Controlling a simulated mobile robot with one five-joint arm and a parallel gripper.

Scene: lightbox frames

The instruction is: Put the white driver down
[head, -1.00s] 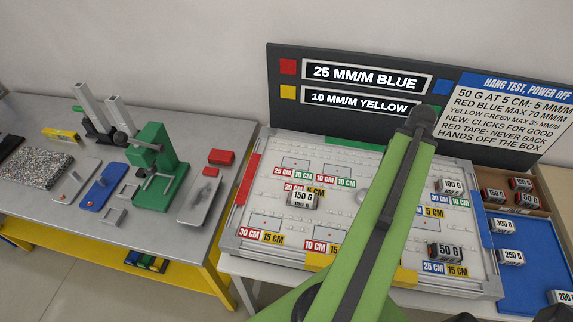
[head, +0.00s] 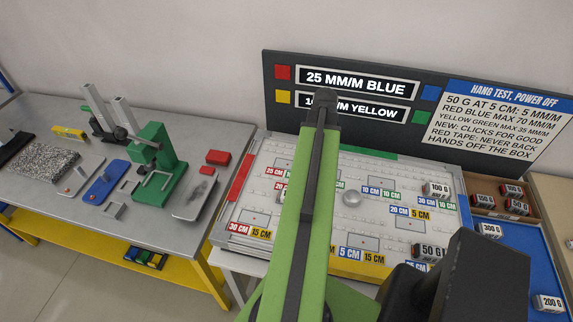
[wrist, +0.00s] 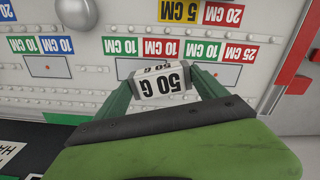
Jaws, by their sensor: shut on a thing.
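In the wrist view, a white block marked 50 G (wrist: 160,86) sits between the two green fingers of my gripper (wrist: 163,88). My gripper is shut on it. I see nothing that I can make out as a driver; this block is the thing held. The block is in front of the pale board (wrist: 100,82) with coloured distance labels; I cannot tell whether it touches the board. In the head view my green arm hides the gripper and the held block. The board (head: 262,180) lies on the right-hand table there.
Another 50 G block (head: 428,252) and a 100 G block (head: 436,189) stand on the board's right side. A blue mat (head: 515,265) with more weights lies to its right. The sign panel (head: 350,130) rises behind. A green stand (head: 157,170) is on the left bench.

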